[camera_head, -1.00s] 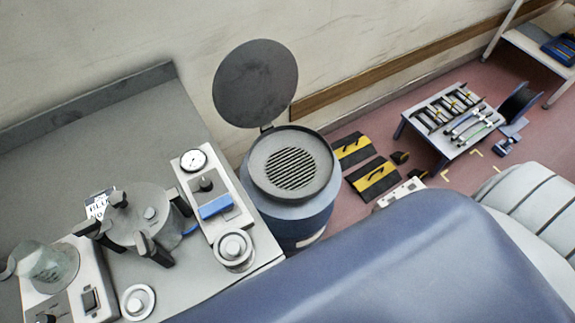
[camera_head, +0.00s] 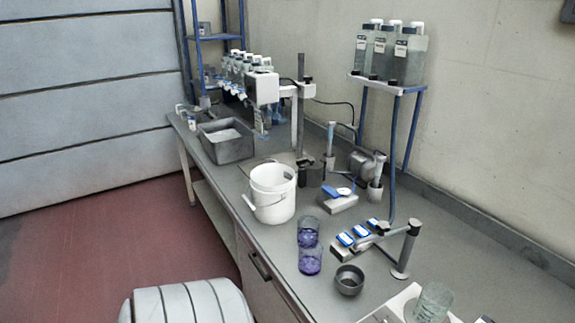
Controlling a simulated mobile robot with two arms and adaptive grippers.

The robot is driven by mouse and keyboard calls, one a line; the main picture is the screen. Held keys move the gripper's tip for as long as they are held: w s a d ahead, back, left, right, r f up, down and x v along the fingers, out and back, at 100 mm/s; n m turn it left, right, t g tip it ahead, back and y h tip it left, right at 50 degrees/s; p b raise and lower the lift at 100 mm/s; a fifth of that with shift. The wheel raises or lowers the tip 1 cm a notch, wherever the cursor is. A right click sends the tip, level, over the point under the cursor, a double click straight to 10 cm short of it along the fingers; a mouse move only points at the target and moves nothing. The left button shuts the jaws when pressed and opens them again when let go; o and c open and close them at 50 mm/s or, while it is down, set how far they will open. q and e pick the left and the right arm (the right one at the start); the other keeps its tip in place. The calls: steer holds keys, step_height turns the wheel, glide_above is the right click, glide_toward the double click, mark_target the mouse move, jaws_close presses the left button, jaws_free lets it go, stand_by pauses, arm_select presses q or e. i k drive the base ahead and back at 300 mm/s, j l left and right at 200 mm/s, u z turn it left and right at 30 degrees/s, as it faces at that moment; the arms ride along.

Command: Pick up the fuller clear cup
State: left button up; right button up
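Two clear cups with purple contents stand close together on the grey bench, near its front edge. The back clear cup (camera_head: 308,231) is just behind the front clear cup (camera_head: 311,260). Both look upright. Their liquid levels are too small and blurred to compare surely. A larger clear glass vessel (camera_head: 433,303) stands on a pale device at the bottom right; it looks greenish and without purple contents. Neither of my grippers shows in the head view, so I see nothing held.
A white bucket (camera_head: 272,193) stands behind the cups and a small dark bowl (camera_head: 349,280) in front. A stand with a grey arm (camera_head: 406,250) and a rack with blue-topped pieces (camera_head: 357,235) are to the right. Red floor (camera_head: 90,255) is clear at left.

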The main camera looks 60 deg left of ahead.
mark_target(308, 226)
steer(key=u, duration=0.4)
steer(key=k+j+u, duration=0.1)
steer(key=u, duration=0.3)
steer(key=j+u, duration=0.15)
steer(key=u, duration=0.3)
steer(key=j+u, duration=0.1)
steer(key=u, duration=0.3)
